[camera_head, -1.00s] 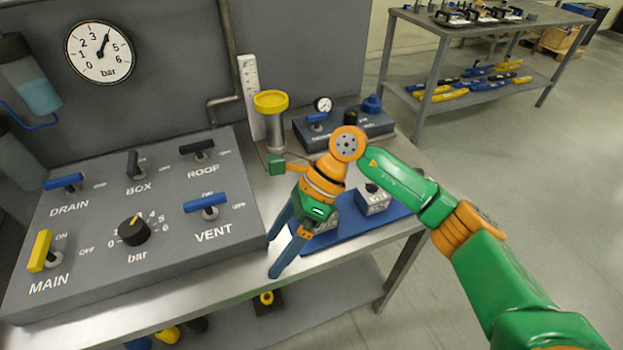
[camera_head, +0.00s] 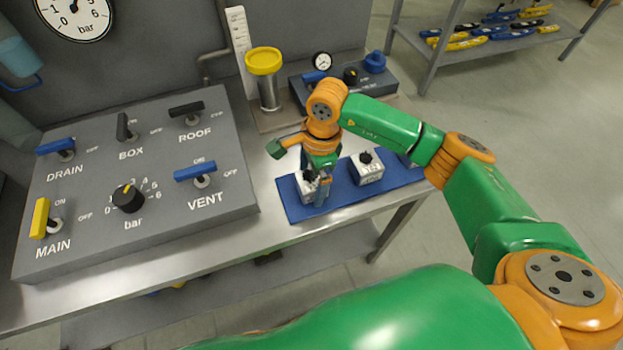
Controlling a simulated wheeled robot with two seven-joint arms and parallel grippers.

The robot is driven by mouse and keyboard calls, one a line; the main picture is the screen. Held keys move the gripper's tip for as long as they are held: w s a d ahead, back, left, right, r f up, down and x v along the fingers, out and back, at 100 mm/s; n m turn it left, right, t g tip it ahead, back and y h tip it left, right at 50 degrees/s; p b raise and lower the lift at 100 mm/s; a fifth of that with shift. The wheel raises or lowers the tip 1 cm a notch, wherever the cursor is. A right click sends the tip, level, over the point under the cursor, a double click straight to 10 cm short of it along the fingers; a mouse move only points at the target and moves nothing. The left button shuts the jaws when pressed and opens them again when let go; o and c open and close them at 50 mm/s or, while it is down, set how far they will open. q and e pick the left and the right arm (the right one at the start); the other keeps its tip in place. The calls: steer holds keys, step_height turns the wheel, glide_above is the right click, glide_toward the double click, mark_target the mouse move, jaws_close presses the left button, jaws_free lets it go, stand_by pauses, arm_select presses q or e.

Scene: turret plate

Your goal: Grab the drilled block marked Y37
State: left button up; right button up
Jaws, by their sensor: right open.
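A blue mat (camera_head: 341,201) lies on the bench and bears small white drilled blocks with dark knobs on top. The left block (camera_head: 305,188) is partly hidden by my right gripper (camera_head: 315,182). The middle block (camera_head: 369,173) stands clear; its mark is too small to read surely. Another block (camera_head: 405,160) at the right is mostly hidden behind my right arm. My left gripper is out of view.
A grey valve panel (camera_head: 150,220) with several levers fills the bench's left. Behind the mat stand a yellow-capped post (camera_head: 265,62) and a small gauge box (camera_head: 340,85). A shelf rack (camera_head: 440,60) stands at the back right.

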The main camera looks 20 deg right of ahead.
steer(key=c, duration=1.5)
jaws_close()
steer(key=shift+w+r, duration=0.1)
steer(key=shift+r, duration=0.05)
